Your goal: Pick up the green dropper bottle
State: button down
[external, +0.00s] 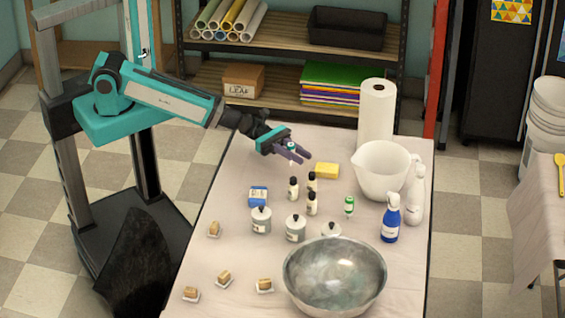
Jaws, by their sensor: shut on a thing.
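My gripper (297,157) is above the far left part of the table and is shut on a small bottle (291,147). A green and white part of this bottle shows above the fingers; the rest is mostly hidden by them. It appears to be a green dropper bottle. A second small bottle with green on it (349,206) stands upright on the table, right of the dark-capped bottles and apart from my gripper.
Several dark-capped bottles (293,188) and a yellow sponge (327,171) are nearest my gripper. Lidded jars (261,220), a white bowl (381,171), a paper towel roll (376,116), a blue spray bottle (390,224) and a metal bowl (334,279) crowd the table (235,185). Soap pieces (224,277) lie front left.

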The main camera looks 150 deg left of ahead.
jog(key=s+d+r+p, duration=0.1)
jog(key=s+d+p, duration=0.5)
jog(key=p, duration=0.7)
jog(key=shift+s+p, duration=0.3)
jog(key=shift+s, duration=0.65)
jog(key=shift+d, duration=0.1)
jog(key=w+a+r+b, duration=0.2)
jog(key=a+b, duration=0.4)
jog(key=shift+a+r, duration=0.2)
jog(key=shift+r, duration=0.2)
jog(key=shift+w+a+f, duration=0.1)
dwell(0.5)
